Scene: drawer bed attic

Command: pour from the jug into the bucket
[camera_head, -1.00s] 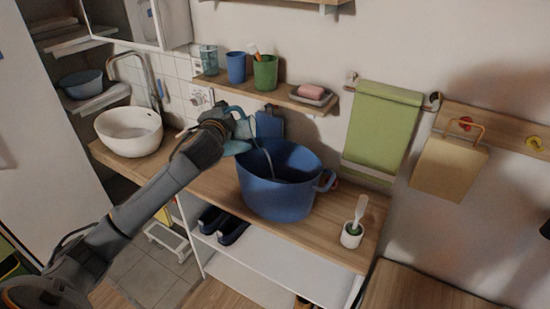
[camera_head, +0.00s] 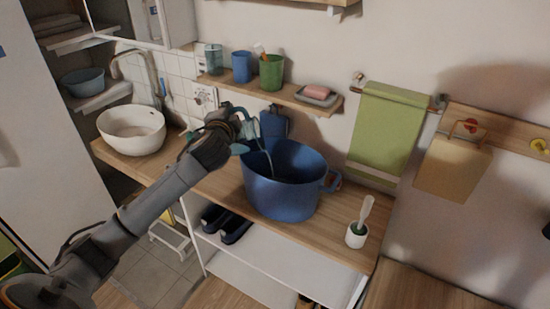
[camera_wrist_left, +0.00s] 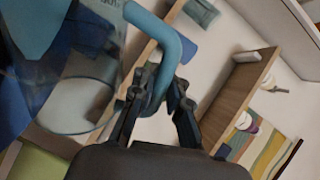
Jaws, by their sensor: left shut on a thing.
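The teal jug (camera_head: 243,131) is tilted over the left rim of the blue bucket (camera_head: 283,196). A thin pale curved streak, which looks like liquid, runs from the jug down into the bucket. The bucket stands upright on the wooden counter; its inside bottom is hidden. My left gripper (camera_head: 230,122) is shut on the jug's handle. In the left wrist view the fingers (camera_wrist_left: 157,98) close around the teal handle (camera_wrist_left: 172,45), with the jug's see-through body (camera_wrist_left: 85,95) at the left. My right gripper is not in view.
A white basin (camera_head: 132,132) stands left on the counter (camera_head: 215,186). A shelf (camera_head: 285,95) above holds cups and a soap dish (camera_head: 317,95). A brush in a white holder (camera_head: 357,236) stands right of the bucket. A green towel (camera_head: 388,130) hangs behind.

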